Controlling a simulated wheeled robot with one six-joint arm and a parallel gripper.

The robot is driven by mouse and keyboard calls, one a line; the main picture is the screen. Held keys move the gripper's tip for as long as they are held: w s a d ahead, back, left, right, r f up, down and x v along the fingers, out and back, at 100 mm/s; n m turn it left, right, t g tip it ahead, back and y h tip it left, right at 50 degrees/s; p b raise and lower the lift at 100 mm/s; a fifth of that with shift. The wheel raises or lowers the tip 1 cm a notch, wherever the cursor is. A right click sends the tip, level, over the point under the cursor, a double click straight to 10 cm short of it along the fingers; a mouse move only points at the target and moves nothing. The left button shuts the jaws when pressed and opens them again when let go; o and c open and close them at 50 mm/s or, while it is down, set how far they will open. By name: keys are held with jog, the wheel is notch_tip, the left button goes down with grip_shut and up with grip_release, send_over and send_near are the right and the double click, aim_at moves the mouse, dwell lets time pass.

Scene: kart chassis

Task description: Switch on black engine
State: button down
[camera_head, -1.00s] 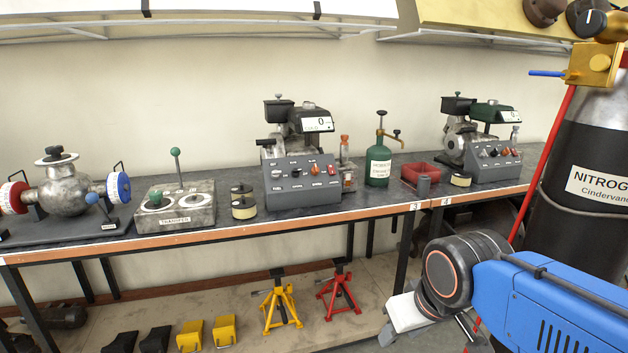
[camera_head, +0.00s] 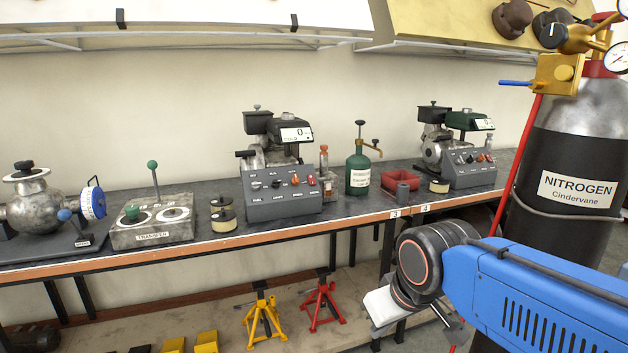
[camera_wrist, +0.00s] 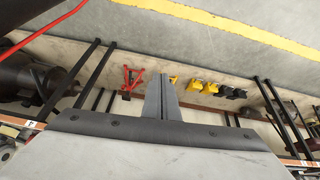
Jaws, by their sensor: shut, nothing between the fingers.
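The black engine (camera_head: 277,137) stands on the workbench, with a black tank and a white display reading 0. Its grey control panel (camera_head: 282,193) is in front of it, with small switches, an orange-red knob and a red switch at the right end. Labels on the panel are too small to read surely. My gripper shows in the wrist view with its two grey fingers together (camera_wrist: 163,85), shut and empty. It points down toward the floor, low in front of the bench, to the right of the black engine and apart from it. The engine is not seen in the wrist view.
A similar engine with a green tank (camera_head: 467,121) and its own panel stands farther right. The transfer box (camera_head: 154,228) is left. A nitrogen cylinder (camera_head: 570,160) stands at right. Jack stands (camera_head: 264,322) are below.

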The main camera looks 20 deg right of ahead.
aim_at(312, 181)
jog(key=w+d+r+n+t, duration=0.1)
jog(key=w+r+n, duration=0.4)
jog(key=w, duration=1)
jog(key=w+d+r+n+t, duration=0.1)
jog(key=w+d+r+n, duration=0.2)
jog(key=w+r+n, duration=0.3)
jog(key=w+d+r+n, duration=0.2)
jog(key=w+r+n, duration=0.4)
jog(key=w, duration=1.8)
notch_tip(312, 181, up, 6)
jog(key=shift+w+d+f+t, duration=0.15)
jog(key=shift+w+d+t, duration=0.05)
jog(key=shift+w+t, duration=0.2)
jog(key=x, duration=1.4)
jog(key=shift+f, duration=0.1)
jog(key=shift+f, duration=0.2)
jog(key=shift+r, duration=0.2)
jog(key=shift+r, duration=0.6)
